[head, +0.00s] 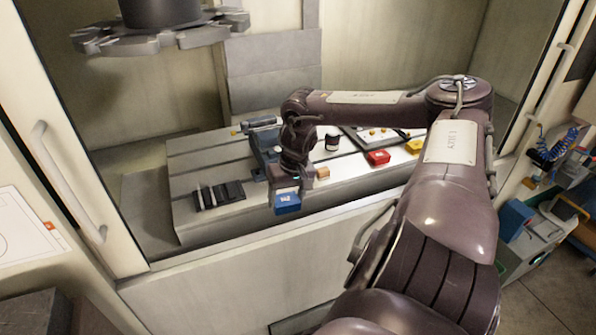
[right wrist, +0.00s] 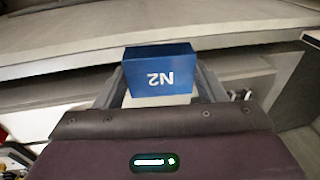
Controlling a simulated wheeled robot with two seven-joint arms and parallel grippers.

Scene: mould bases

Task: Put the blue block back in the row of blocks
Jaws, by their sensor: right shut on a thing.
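The blue block (head: 288,205), marked N2, is held in my right gripper (head: 286,193), whose fingers are shut on its two sides. It also shows in the right wrist view (right wrist: 158,76) between the fingers. The block hangs at the front edge of the grey slotted table, and I cannot tell its exact height. A red block (head: 378,158) and a yellow block (head: 413,146) stand on the table to the right of my gripper, apart from it. My left gripper is out of view.
A dark rack (head: 218,195) with upright pieces lies on the slotted table (head: 190,150) at the left. A tool carousel (head: 160,38) hangs above.

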